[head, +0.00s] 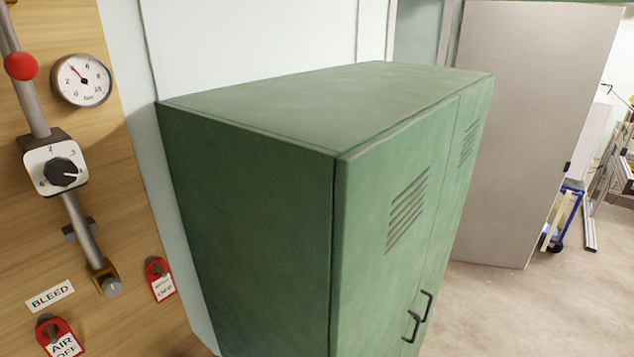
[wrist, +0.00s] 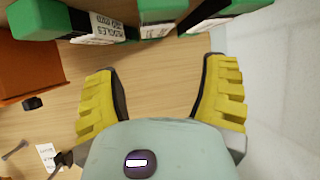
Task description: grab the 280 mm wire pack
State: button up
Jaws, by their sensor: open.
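I cannot pick out the 280 mm wire pack for certain in either view. In the wrist view, several green-ended packs run along the top edge, cut off by the frame. The left pack (wrist: 38,20) has a white label whose small print seems to read "NEEDLES" and a size in mm that I cannot read surely. A middle pack (wrist: 160,12) and a right pack (wrist: 200,18) also carry pale labels, not legible. My gripper (wrist: 163,65) is open and empty, its yellow fingers apart just below the packs, with bare wood between them. The head view does not show my gripper.
In the wrist view, an orange-brown box (wrist: 28,70) lies left of my gripper and a pale surface (wrist: 280,80) is at right. In the head view, a green locker (head: 240,210) fills the middle, beside a wooden panel (head: 100,210) with gauge and valves. Open floor lies right.

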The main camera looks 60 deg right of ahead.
jog(key=x, duration=0.5)
jog(key=shift+w+d+f, duration=0.1)
jog(key=shift+w+f, duration=0.1)
jog(key=shift+w, duration=0.1)
jog(key=x, duration=0.4)
jog(key=shift+s+d+f, duration=0.15)
jog(key=shift+d, duration=0.05)
jog(key=shift+w+a+f+b, duration=0.15)
jog(key=shift+w+f+b, duration=0.15)
jog(key=shift+w, duration=0.3)
jog(key=shift+o, duration=0.2)
jog(key=c, duration=1.3)
jog(key=shift+o, duration=0.2)
jog(key=shift+s+r, duration=0.1)
jog(key=shift+r, duration=0.05)
